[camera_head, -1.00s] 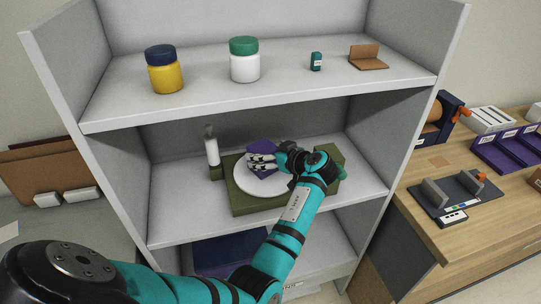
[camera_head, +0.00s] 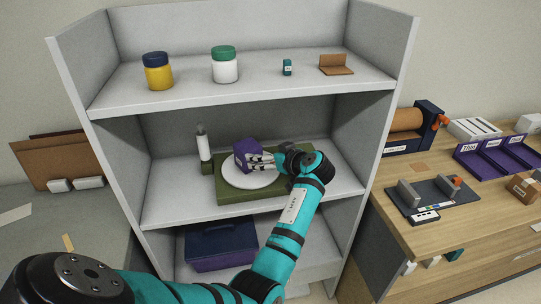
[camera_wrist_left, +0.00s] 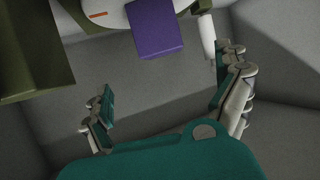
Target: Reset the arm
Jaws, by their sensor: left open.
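My left gripper (camera_head: 262,161) is in the middle shelf bay, at the right side of a purple box (camera_head: 243,147) in the head view. The box stands on a round white plate (camera_head: 235,178) set on a green base (camera_head: 228,196). In the left wrist view my left gripper (camera_wrist_left: 168,105) is open with nothing between its fingers. The purple box (camera_wrist_left: 154,28) shows beyond the fingertips there, apart from them. My right gripper is not in view.
A white cylinder (camera_head: 204,147) stands left of the plate. Jars (camera_head: 158,72) stand on the top shelf (camera_head: 195,88), and a purple bin (camera_head: 222,245) is below. Side walls (camera_head: 366,120) bound the bay. A wooden counter (camera_head: 400,220) is at right.

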